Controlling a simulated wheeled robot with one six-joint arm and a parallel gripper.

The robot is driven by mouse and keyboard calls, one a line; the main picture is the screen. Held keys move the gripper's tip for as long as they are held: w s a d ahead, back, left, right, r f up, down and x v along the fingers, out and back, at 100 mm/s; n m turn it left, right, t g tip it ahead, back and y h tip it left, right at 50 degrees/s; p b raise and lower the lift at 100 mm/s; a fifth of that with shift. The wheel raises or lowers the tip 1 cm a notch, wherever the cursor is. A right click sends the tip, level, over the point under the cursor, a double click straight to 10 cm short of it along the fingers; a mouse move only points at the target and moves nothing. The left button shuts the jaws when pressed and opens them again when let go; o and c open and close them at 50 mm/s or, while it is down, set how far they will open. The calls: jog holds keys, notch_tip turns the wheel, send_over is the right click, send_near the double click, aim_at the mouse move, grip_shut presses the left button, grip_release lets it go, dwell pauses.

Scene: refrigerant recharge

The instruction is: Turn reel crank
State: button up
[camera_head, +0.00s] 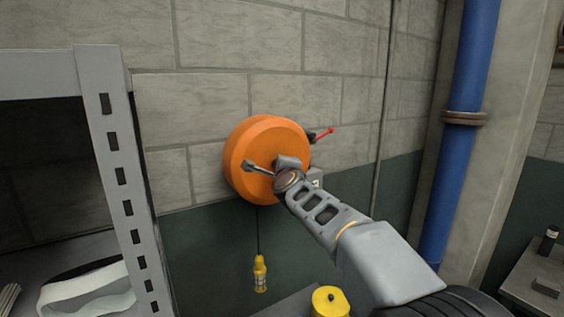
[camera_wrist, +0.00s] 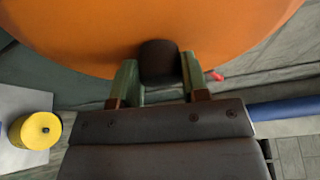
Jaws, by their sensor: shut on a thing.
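The round orange reel (camera_head: 262,140) is mounted on the block wall, and its face fills the top of the wrist view (camera_wrist: 90,30). The dark crank knob (camera_wrist: 158,60) stands out from the reel face. My gripper (camera_wrist: 160,78) is shut on this knob, with one green-grey finger on each side. In the head view my gripper (camera_head: 287,172) is at the right part of the reel face and hides the knob. A short pale bar (camera_head: 257,168) shows just left of it; I cannot tell whether it is the crank arm or a finger.
A red-handled lever (camera_head: 322,134) sticks out right of the reel. A yellow fitting (camera_head: 260,272) hangs below on a dark cord. A yellow cylinder (camera_head: 330,302) stands at the bottom. A grey shelf rack (camera_head: 110,130) is left, a blue pipe (camera_head: 460,130) right.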

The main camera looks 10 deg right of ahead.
jog(key=shift+r+m, duration=0.3)
jog(key=shift+m, duration=0.1)
jog(key=o, duration=0.9)
jog(key=shift+w+f, duration=0.15)
jog(key=shift+f, duration=0.1)
jog(key=s, duration=0.9)
jog(key=s+a+r, duration=0.1)
jog(key=s, duration=0.3)
jog(key=shift+s, duration=0.4)
